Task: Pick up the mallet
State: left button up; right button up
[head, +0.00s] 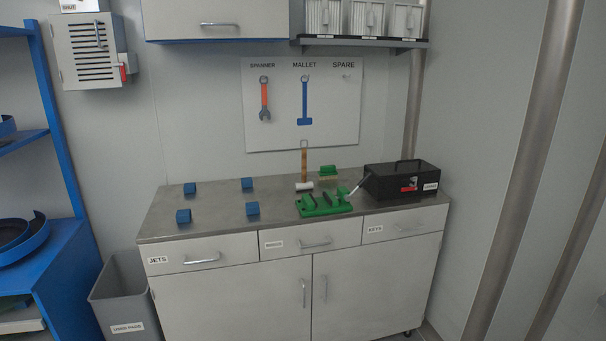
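A mallet with a wooden handle (304,166) and a pale head (304,186) stands on the grey worktop (225,217), head down and handle up, with a small loop at the top. It is just behind a green fixture (322,206). On the wall board (345,115), a blue mallet shape (305,98) is under the MALLET label; I cannot tell whether it is painted or a real tool. Neither gripper is in view.
Several blue blocks (252,209) sit on the left of the worktop. A green-topped brush-like item (328,170) and a black toolbox (385,182) are to the right. A spanner (264,100) hangs on the board. A grey bin (118,290) stands at the cabinet's left.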

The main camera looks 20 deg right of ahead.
aim_at(304, 184)
jog(key=i+l+u, duration=0.15)
jog(key=i, duration=0.4)
jog(key=i+l+u, duration=0.1)
jog(key=i+l, duration=0.3)
jog(key=i, duration=0.1)
